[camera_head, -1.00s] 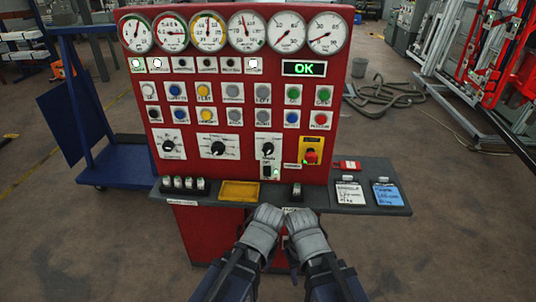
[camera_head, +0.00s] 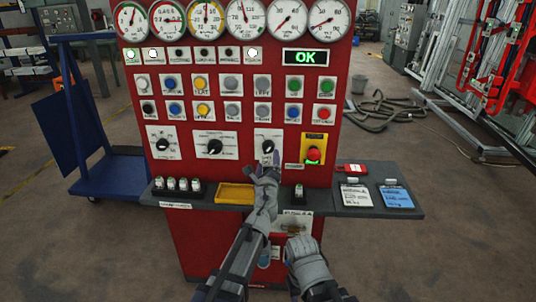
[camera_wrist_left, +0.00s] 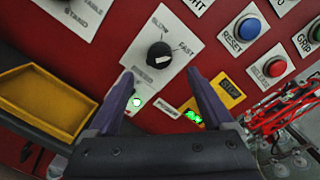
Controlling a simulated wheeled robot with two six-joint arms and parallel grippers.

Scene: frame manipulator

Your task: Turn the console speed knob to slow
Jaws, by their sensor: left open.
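The speed knob (camera_head: 268,147) is a round black knob on a white plate, low on the red console. In the left wrist view the same knob (camera_wrist_left: 158,56) has SLOW printed at its upper left and FAST at its right. Its white mark is turned toward the FAST side. My left gripper (camera_head: 266,172) is just below the knob. In the left wrist view its open purple fingers (camera_wrist_left: 160,77) are apart, with the knob ahead of the gap and nothing between them. My right gripper (camera_head: 299,243) is lower, in front of the console base; its fingers are unclear.
A grey shelf (camera_head: 330,203) juts from the console and carries a yellow tray (camera_head: 233,194), which is left of my left gripper. A red emergency button (camera_head: 314,153) is right of the knob. A blue cart (camera_head: 110,170) stands at the left.

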